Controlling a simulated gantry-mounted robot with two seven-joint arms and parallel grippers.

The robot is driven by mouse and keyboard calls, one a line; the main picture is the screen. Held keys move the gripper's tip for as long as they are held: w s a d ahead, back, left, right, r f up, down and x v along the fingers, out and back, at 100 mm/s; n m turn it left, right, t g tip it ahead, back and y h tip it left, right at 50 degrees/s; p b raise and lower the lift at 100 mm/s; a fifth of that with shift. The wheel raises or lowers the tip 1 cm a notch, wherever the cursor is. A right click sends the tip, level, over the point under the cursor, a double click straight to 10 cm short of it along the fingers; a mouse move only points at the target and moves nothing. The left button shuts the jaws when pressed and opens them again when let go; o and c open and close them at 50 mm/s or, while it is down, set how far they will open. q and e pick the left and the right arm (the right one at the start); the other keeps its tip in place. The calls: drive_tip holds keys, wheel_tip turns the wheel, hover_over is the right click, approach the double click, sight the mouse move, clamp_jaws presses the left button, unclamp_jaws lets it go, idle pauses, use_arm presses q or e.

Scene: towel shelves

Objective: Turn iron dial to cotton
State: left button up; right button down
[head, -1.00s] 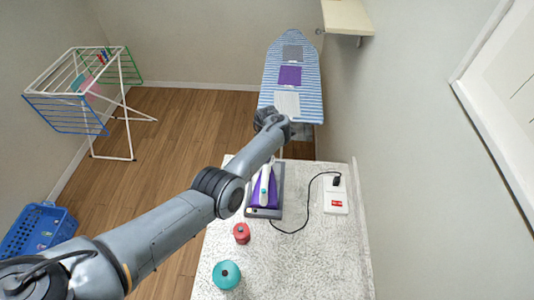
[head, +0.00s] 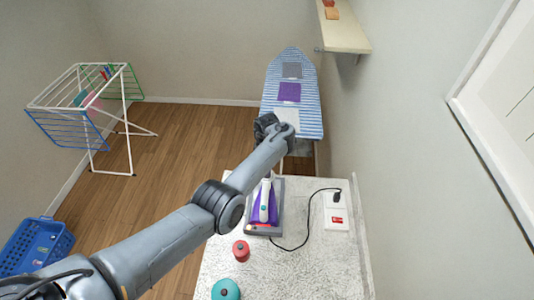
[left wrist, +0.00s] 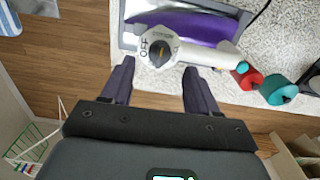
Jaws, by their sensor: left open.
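The iron (head: 273,202), purple with a white handle, rests on a grey stand (head: 278,224) on the speckled counter. In the left wrist view its dial (left wrist: 160,52) is a dark round knob with an orange mark, at the end of the white handle (left wrist: 205,54). "OFF" is printed beside the dial's left side; I cannot read a cotton label. My left gripper (left wrist: 159,78) is open, its two fingers spread either side of the dial in the picture, with no clear contact. In the head view my wrist hides the fingers. My right gripper is out of view.
A black cord (head: 309,222) runs from the iron to a white socket box (head: 337,213). A red jar (head: 241,250) and a teal jar (head: 226,290) stand on the counter near the arm. The ironing board (head: 310,115) is beyond. The counter's front right is clear.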

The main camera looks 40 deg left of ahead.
use_arm(q)
wheel_tip(320, 180, up, 7)
idle(0.3)
idle(0.5)
